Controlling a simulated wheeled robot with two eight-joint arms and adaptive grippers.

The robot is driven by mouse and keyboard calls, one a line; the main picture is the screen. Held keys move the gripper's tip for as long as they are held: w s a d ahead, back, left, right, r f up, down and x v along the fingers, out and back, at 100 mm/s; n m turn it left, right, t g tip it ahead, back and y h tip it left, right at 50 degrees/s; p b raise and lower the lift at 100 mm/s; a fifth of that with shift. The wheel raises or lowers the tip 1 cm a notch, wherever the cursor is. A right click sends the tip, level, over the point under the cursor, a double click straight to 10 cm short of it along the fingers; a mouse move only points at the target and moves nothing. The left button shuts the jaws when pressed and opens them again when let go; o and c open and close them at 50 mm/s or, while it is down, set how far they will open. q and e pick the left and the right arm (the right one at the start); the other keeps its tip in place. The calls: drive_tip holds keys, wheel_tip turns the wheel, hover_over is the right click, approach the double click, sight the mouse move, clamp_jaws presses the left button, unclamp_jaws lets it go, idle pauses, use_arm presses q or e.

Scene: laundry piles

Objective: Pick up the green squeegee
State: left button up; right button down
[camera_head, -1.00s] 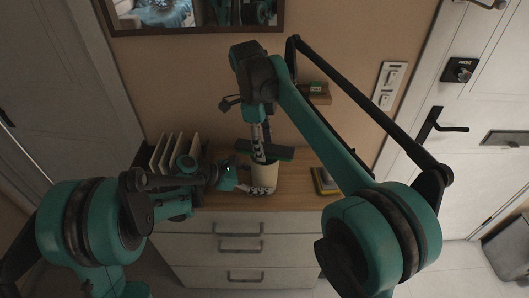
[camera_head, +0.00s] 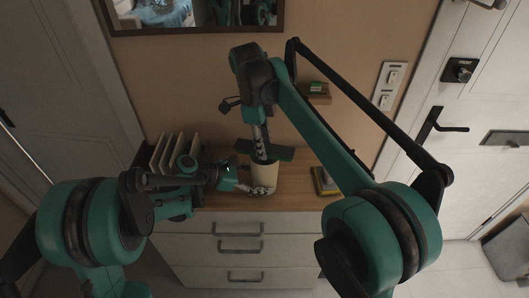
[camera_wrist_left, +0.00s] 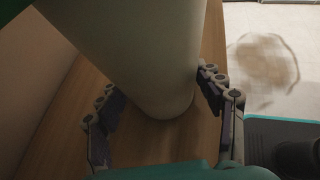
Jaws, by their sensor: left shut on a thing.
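A cream cylindrical container (camera_head: 265,177) stands on the wooden cabinet top. The squeegee's dark green bar (camera_head: 284,154) lies across the container's mouth; its lower part is hidden. My left gripper (camera_head: 260,190) is shut around the container low on its wall. In the left wrist view the container (camera_wrist_left: 140,40) fills the space between the fingers of this gripper (camera_wrist_left: 155,88). My right gripper (camera_head: 261,146) points down from above, with its fingers at the squeegee bar. It is too small and dark to tell whether they grip it.
The cabinet top (camera_head: 300,186) is wooden, with white drawers below. Pale upright boards (camera_head: 165,152) stand at its left and a small stack of books (camera_head: 326,181) at its right. A small wall shelf (camera_head: 317,94) and a switch panel (camera_head: 390,85) are behind.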

wheel_tip(320, 180, up, 10)
drive_tip(key=shift+r, duration=0.25)
idle(0.4)
use_arm(q)
drive_tip(key=o, duration=0.9)
drive_tip(key=shift+o, duration=0.2)
drive_tip(key=shift+a, duration=0.1)
